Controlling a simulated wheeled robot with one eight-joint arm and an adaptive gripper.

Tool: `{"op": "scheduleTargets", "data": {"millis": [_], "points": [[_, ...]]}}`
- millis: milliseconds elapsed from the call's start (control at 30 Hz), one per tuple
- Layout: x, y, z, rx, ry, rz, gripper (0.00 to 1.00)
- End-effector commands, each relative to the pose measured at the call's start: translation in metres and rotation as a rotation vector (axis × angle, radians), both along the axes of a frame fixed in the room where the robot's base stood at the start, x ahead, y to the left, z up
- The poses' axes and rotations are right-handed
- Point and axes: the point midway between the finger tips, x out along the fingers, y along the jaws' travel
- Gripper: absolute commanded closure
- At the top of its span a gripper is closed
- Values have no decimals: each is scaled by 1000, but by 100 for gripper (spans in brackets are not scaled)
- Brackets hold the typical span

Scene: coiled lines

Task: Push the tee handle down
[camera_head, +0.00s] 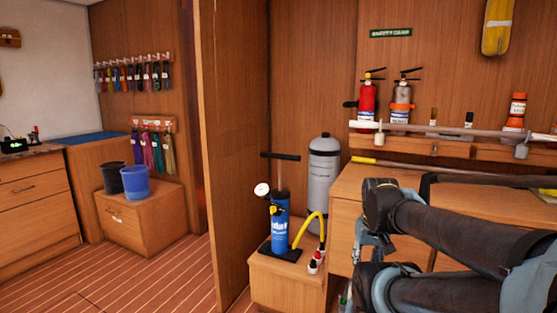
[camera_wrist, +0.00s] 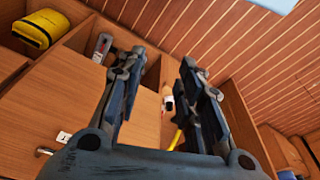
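A blue hand pump (camera_head: 280,222) stands upright on a low wooden box left of centre in the head view. Its black tee handle (camera_head: 281,156) is raised, with a length of rod showing between it and the blue barrel. A round white gauge (camera_head: 262,189) sits at the pump's upper left. A yellow hose (camera_head: 316,222) loops from its right side. My gripper (camera_wrist: 160,66) is open and empty in the wrist view, its two fingers well apart. The hose end (camera_wrist: 168,98) shows beyond the fingers. The tee handle is not visible in the wrist view. My arm is right of the pump.
A grey cylinder (camera_head: 324,182) stands just behind the pump at right. A wooden partition (camera_head: 232,150) rises to its left. The wooden box (camera_head: 285,283) bears the pump. A shelf with extinguishers (camera_head: 368,100) and a bench lie right. Two buckets (camera_head: 135,183) stand far left.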

Motion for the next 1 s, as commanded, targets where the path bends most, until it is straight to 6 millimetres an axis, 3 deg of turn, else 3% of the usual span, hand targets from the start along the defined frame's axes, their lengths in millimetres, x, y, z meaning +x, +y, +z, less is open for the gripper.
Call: {"op": "scheduleTargets", "data": {"millis": [133,200,267,367,567,700,1000], "points": [[0,0,0,0,0,0,67],[0,0,0,0,0,1,57],[-6,1,8,0,-12,7,57],[4,3,21,1,-17,38,57],[54,21,79,6,-39,181,57],[100,35,125,8,-61,305,57],[202,73,209,5,-115,565,57]]}}
